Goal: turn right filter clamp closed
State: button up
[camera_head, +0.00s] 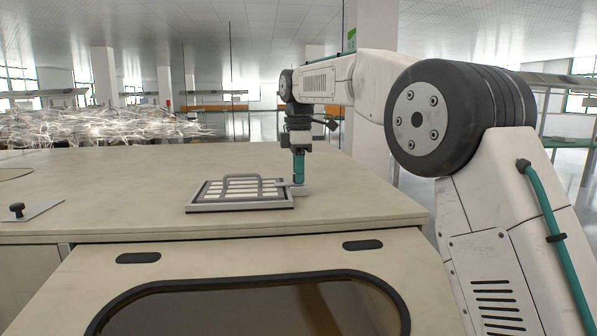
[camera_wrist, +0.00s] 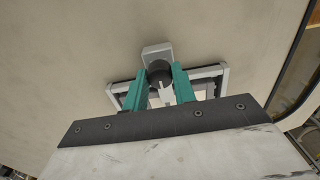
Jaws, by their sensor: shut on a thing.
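The filter (camera_head: 240,192) is a grey-framed, slatted panel with a raised handle, lying on the beige cabinet top. The right filter clamp (camera_head: 301,190) is a small light-grey piece at the filter's right edge. In the wrist view the clamp (camera_wrist: 157,50) shows a pale plate with a dark round knob (camera_wrist: 159,72). My gripper (camera_head: 299,179) points straight down over the clamp. It also shows in the wrist view (camera_wrist: 160,80), its two green fingers shut on the knob. The fingers and palm hide part of the filter frame (camera_wrist: 208,74) there.
The beige cabinet top (camera_head: 130,185) is mostly clear around the filter. A flat plate with a black knob (camera_head: 17,209) lies at the left. The cabinet's front has a dark window (camera_head: 260,310) and two dark slots. Tangled bright wires stand behind.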

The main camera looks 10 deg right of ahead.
jog(key=shift+r, duration=0.1)
jog(key=o, duration=1)
notch_tip(320, 180, up, 8)
jog(key=shift+f, duration=0.15)
